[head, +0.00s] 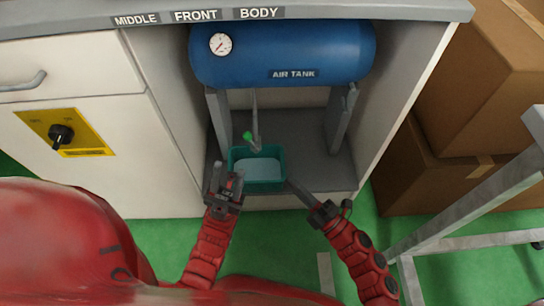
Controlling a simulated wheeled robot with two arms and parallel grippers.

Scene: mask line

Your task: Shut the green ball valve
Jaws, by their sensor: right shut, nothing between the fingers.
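The green ball valve (247,136) shows as a small green handle on the thin grey pipe (256,120) under the blue air tank (285,52). Its exact handle angle is too small to tell. My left gripper (226,174) is in front of and below the valve, at the left side of the teal bin, with its fingers apart and nothing seen between them. My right gripper (292,186) is shut and empty, at the right side of the bin, below and to the right of the valve. Neither gripper touches the valve.
The teal bin (242,183), with pale liquid in it, stands below the pipe on the cabinet floor. Grey tank legs (340,117) stand at both sides. A yellow switch plate (90,140) is on the left. Cardboard boxes (440,170) and a grey metal frame (450,218) are at right.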

